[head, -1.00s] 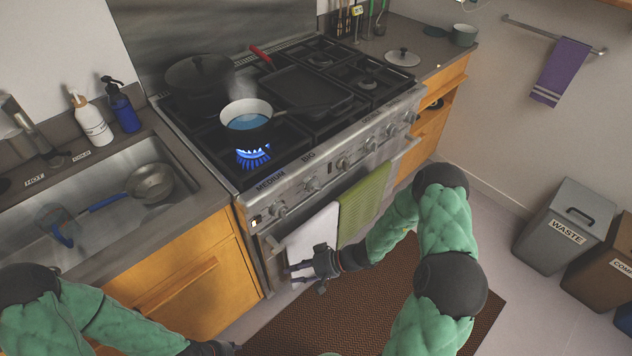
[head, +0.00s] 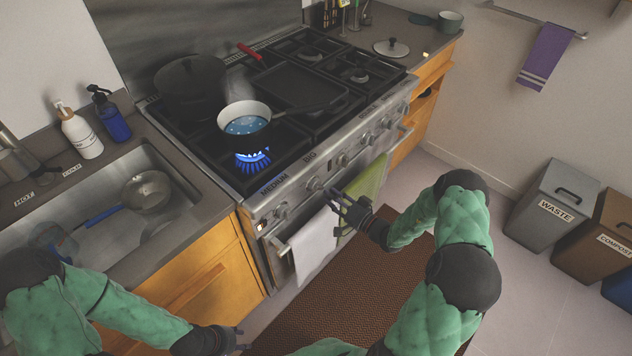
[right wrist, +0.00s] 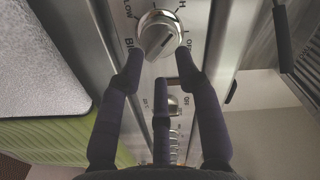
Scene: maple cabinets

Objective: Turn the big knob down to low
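The big knob (right wrist: 158,35) is a round metal knob beside the label BIG in the right wrist view, with LOW at its upper left and OFF to its right. In the head view it shows on the stove front (head: 314,184). My right gripper (head: 338,203) is just in front of it. In the right wrist view its dark fingers (right wrist: 160,72) are spread, two at the sides and one below, with nothing between them. I cannot tell whether a fingertip touches the knob. My left gripper (head: 240,342) is low at the bottom edge, partly cut off, away from the stove.
A pot of bubbling water (head: 245,122) stands over a blue flame (head: 252,160). Other knobs line the stove front. A white towel (head: 315,243) and a green towel (head: 368,186) hang on the oven handle below. The sink (head: 172,185) is left.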

